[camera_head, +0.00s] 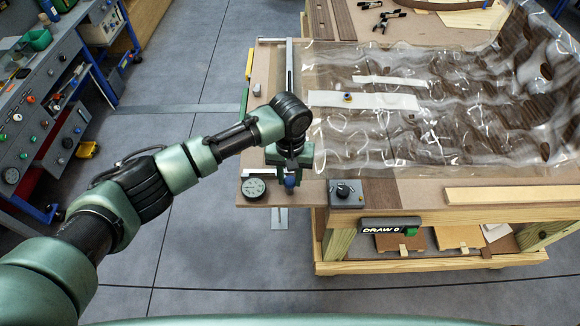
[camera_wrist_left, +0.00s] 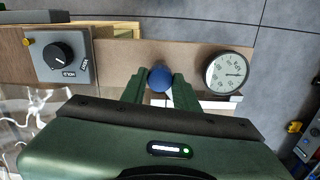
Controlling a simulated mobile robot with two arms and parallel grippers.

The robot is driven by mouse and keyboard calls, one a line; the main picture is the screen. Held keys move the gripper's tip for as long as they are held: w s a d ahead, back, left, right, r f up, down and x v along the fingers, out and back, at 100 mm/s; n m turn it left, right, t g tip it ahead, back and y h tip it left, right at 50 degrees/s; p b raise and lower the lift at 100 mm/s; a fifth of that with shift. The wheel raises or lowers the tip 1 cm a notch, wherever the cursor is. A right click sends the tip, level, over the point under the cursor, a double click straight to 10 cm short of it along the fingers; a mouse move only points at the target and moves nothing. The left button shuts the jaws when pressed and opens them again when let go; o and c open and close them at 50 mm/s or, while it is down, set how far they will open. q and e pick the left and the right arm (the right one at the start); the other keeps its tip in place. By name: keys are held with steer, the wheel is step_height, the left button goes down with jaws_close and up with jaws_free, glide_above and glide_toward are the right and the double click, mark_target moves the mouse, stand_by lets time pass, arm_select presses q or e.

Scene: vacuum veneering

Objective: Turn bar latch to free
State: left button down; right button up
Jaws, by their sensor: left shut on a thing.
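My left gripper (camera_head: 289,181) reaches down over the near left corner of the table and is shut on a blue knob (camera_head: 290,181). In the left wrist view, the blue knob (camera_wrist_left: 160,78) sits between the two green fingers (camera_wrist_left: 158,84). The knob seems to be the latch's handle, but the gripper hides what it joins to. A pale bar end (camera_head: 258,152) shows just left of the gripper, and a pale edge (camera_wrist_left: 222,101) shows beside the fingers in the wrist view. My right gripper is not in view.
A round gauge (camera_head: 255,188) lies left of the knob, and a grey dial box (camera_head: 345,193) stands to its right. A clear rumpled sheet (camera_head: 360,140) covers much of the table. A long metal rail (camera_head: 289,65) runs along the left side. A sign (camera_head: 390,226) reads "DRAW 0".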

arm_select(q)
steer(key=shift+s+r+n+p, duration=0.1)
steer(key=shift+r+n+p, duration=0.1)
steer(key=shift+n+p, duration=0.75)
steer(key=shift+f+n+p, duration=0.1)
steer(key=shift+n+p, duration=0.3)
steer(key=shift+n, duration=0.55)
steer(key=n, duration=0.2)
steer(key=shift+f+n, duration=0.1)
steer(key=shift+n, duration=2.1)
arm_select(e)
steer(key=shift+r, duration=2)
arm_select(q)
steer(key=c, duration=1.1)
jaws_free()
steer(key=shift+o, duration=0.2)
